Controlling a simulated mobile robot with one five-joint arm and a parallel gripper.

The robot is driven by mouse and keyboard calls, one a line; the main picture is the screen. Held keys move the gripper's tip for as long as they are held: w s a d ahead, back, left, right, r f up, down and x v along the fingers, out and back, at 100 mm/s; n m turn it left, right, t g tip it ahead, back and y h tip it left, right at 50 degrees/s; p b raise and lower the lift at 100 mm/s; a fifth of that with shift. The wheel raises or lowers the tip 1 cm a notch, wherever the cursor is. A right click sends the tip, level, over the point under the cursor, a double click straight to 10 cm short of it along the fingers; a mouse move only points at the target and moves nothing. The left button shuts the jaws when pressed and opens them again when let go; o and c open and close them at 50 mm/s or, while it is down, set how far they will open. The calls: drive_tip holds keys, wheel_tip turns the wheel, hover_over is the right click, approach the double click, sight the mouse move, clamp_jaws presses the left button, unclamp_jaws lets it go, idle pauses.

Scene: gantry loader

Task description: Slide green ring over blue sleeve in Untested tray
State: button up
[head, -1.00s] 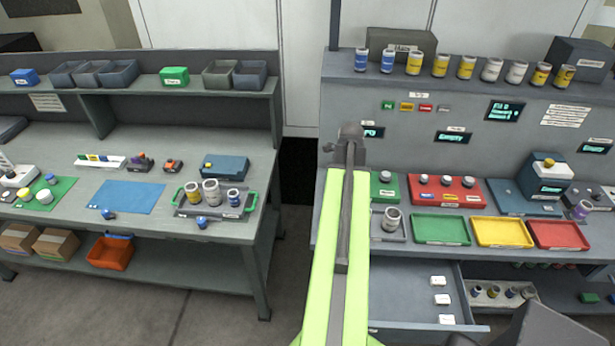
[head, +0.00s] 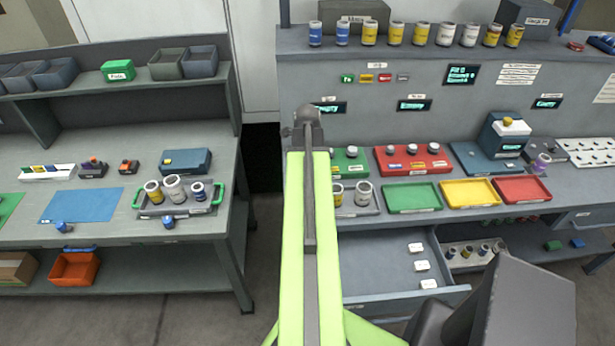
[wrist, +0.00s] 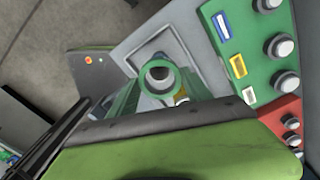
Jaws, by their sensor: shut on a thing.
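My gripper (wrist: 158,88) is shut on the green ring (wrist: 182,82), seen from above in the wrist view. A grey round opening shows inside the ring; I cannot tell whether the ring is around a sleeve or above it. A grey tray (wrist: 203,62) lies below, with a bit of yellow beside the ring. In the head view this grey tray (head: 375,208) holds a yellow-banded sleeve (head: 337,195) and a silver one (head: 363,194). My arm hides part of the tray and the gripper there. A blue-banded sleeve (head: 198,192) stands in the green-handled tray (head: 150,212). Tray labels are unreadable.
Green (head: 412,198), yellow (head: 469,193) and red (head: 522,190) trays lie right of the grey tray. Button panels (head: 411,163) stand behind it. An open drawer (head: 385,270) sticks out below. Several sleeves line the shelf (head: 395,33). A gap separates the benches.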

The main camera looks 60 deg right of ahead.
drive_tip(key=shift+f+b, duration=1.7)
drive_tip(key=shift+f, duration=0.25)
drive_tip(key=o, duration=1.7)
drive_tip(key=shift+r, duration=0.15)
wheel_tip(320, 180, up, 17)
drive_tip(key=p, duration=1.7)
